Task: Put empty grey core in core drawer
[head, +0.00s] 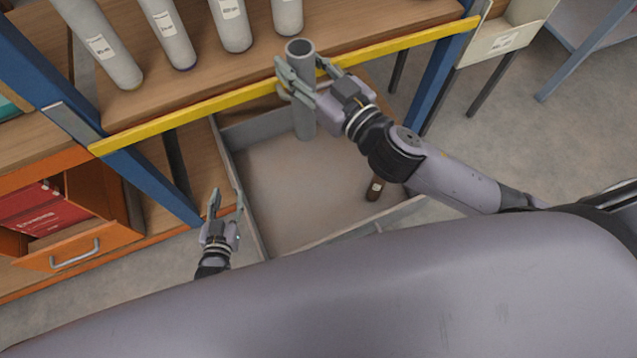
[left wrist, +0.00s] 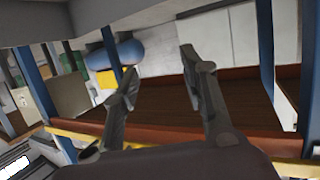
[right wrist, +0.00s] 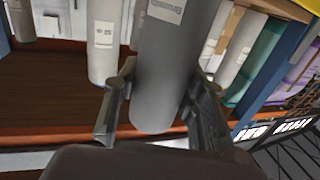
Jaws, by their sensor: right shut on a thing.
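The grey core (head: 304,122) is a hollow tube with an open top end, held upright. My right gripper (head: 308,78) is shut around it, just in front of the yellow-edged shelf. A grey tube with a label shows between the fingers in the right wrist view (right wrist: 168,75). Below is a pulled-out, wide grey drawer (head: 285,190); the core's lower end appears above its back part. My left gripper (head: 226,203) is open and empty by the drawer's left side.
Several labelled grey rolls (head: 166,35) stand on the wooden shelf behind the yellow edge strip (head: 200,108). Blue posts (head: 150,180) flank the drawer. An orange drawer (head: 85,248) with red boxes is open at the left. Most of the grey drawer's floor is clear.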

